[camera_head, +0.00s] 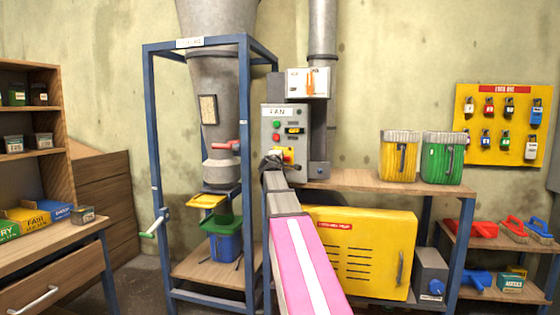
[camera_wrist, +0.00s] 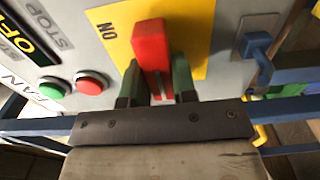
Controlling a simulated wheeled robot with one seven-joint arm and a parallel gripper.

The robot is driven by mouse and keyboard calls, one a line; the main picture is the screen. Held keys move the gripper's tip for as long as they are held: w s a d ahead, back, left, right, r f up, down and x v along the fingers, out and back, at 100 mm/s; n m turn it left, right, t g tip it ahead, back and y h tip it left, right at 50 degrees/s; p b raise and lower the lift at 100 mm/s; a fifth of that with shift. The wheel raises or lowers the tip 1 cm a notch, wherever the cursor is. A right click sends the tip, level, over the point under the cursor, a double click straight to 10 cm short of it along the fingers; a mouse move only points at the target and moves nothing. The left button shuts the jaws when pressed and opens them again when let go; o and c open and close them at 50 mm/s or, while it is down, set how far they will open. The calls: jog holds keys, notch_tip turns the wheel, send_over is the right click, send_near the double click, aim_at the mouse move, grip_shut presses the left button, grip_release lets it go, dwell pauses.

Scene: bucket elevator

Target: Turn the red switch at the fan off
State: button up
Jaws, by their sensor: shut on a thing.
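The fan's grey control box (camera_head: 285,126), labelled FAN, hangs beside the blue frame in the head view. Its red switch (camera_wrist: 151,46) is a red handle on a yellow plate (camera_wrist: 193,30); the word ON shows upside down on the plate in the wrist view. My gripper (camera_wrist: 157,82) is shut on the red switch, with one dark green finger on each side of it. In the head view my gripper (camera_head: 275,162) is at the lower part of the box and covers part of the yellow plate.
A green button (camera_wrist: 53,88) and a red button (camera_wrist: 92,83) sit beside the switch. A blue lever (camera_wrist: 257,46) is on the other side. The blue frame (camera_head: 153,140) stands left of the box; a wooden shelf (camera_head: 365,184) is to the right.

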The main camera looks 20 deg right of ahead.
jog(key=o, duration=0.9)
jog(key=shift+s, duration=0.1)
jog(key=v, duration=1)
jog(key=shift+s+a, duration=0.25)
jog(key=shift+a, duration=0.05)
